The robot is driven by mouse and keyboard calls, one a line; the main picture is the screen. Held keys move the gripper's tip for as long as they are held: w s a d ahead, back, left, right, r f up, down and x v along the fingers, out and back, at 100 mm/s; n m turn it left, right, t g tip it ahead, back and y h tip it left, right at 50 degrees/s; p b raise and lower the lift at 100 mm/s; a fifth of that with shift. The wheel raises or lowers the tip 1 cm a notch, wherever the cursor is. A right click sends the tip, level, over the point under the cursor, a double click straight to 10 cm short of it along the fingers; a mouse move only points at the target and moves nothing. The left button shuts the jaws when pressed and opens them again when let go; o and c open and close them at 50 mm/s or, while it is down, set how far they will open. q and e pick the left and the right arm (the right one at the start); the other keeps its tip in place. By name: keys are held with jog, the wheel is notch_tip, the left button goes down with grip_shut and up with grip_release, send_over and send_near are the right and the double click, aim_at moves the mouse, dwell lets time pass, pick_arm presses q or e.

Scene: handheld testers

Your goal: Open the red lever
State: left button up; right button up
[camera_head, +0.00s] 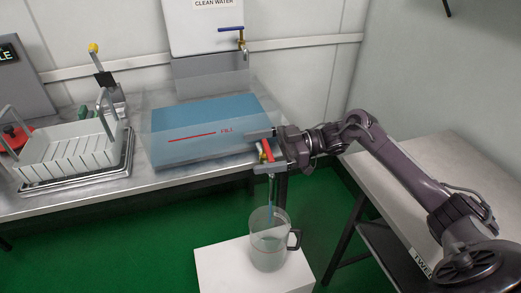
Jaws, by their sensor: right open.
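The red lever (267,150) is at the right end of the clear tank (205,135), which holds blue water and has a red fill line. My right gripper (264,151) comes in from the right, its two fingers apart with the lever between them. I cannot tell whether a finger touches it. A thin blue strand that looks like water (270,190) runs from below the lever down into a clear jug (268,245) with a dark handle. My left gripper is not in view.
The jug stands on a white block (225,270) over the green floor. A metal counter (60,205) carries the tank and a white rack (70,152). A blue-handled tap (240,40) is on the white water container behind. A side table (440,160) stands right, under my arm.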

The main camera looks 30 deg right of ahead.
jog(key=shift+d, duration=0.1)
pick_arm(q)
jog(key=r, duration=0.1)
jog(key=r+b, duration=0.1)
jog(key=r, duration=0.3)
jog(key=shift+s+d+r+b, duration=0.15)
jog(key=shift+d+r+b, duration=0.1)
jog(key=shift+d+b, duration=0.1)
pick_arm(e)
jog(key=v, duration=0.7)
jog(key=shift+d, duration=0.3)
jog(key=shift+s, duration=0.1)
